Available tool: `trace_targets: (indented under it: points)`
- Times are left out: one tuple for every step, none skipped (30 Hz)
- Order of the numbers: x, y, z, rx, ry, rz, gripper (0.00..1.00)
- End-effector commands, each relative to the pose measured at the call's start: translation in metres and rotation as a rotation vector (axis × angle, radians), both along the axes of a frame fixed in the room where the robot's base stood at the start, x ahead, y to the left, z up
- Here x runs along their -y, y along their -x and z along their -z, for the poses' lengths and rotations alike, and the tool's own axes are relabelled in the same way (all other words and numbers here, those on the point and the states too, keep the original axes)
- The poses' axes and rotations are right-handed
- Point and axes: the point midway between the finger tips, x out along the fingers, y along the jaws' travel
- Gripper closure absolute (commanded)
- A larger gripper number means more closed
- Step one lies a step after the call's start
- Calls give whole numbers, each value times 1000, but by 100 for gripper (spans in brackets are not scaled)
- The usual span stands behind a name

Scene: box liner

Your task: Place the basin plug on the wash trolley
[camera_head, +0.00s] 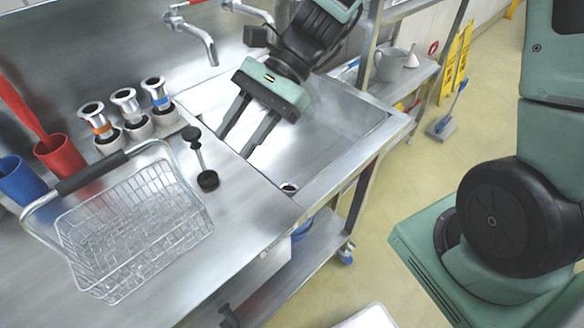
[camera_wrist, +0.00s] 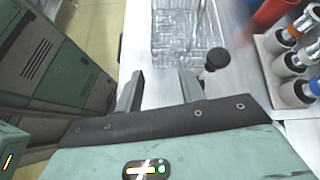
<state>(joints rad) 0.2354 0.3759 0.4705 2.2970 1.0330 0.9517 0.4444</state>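A piece with a chrome stem and black ends (camera_head: 208,180), which looks like the basin plug, stands on the steel counter beside the sink edge. Its black top also shows in the wrist view (camera_wrist: 217,59), just right of the fingers. My gripper (camera_head: 234,145) is open and empty, over the sink, to the right of the plug and apart from it. Its two fingers also show spread in the wrist view (camera_wrist: 160,76). The wash trolley is not clearly identifiable; a pale, rounded edge (camera_head: 372,318) at the bottom of the head view may be part of it.
A wire basket (camera_head: 135,235) with a raised handle stands left of the plug. Several chrome fittings with coloured bands stand in holders (camera_head: 138,128) behind it. Red (camera_head: 62,157) and blue (camera_head: 22,180) cups are at far left. The sink (camera_head: 335,125) looks empty.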

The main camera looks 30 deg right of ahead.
Motion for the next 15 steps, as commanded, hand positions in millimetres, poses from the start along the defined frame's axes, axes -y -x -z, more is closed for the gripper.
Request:
trace_targets:
  points:
    - [-6,31,3,106,72,-170,61]
    - [-6,47,6,179,114,-280,61]
    - [-3,67,9,278,166,-430,61]
    - [1,80,12,352,201,-542,61]
    - [5,91,13,427,232,-653,61]
    - [10,103,15,523,267,-795,61]
    - [15,111,15,590,289,-898,61]
    - [19,116,15,655,309,-995,61]
    - [24,123,15,735,329,-1114,61]
    - [27,126,14,789,341,-1195,61]
    - [30,128,13,837,351,-1267,61]
    - [32,131,12,892,361,-1350,61]
    - [34,132,11,927,367,-1402,61]
    - [35,133,10,955,372,-1444,61]
    - [37,134,9,985,375,-1490,61]
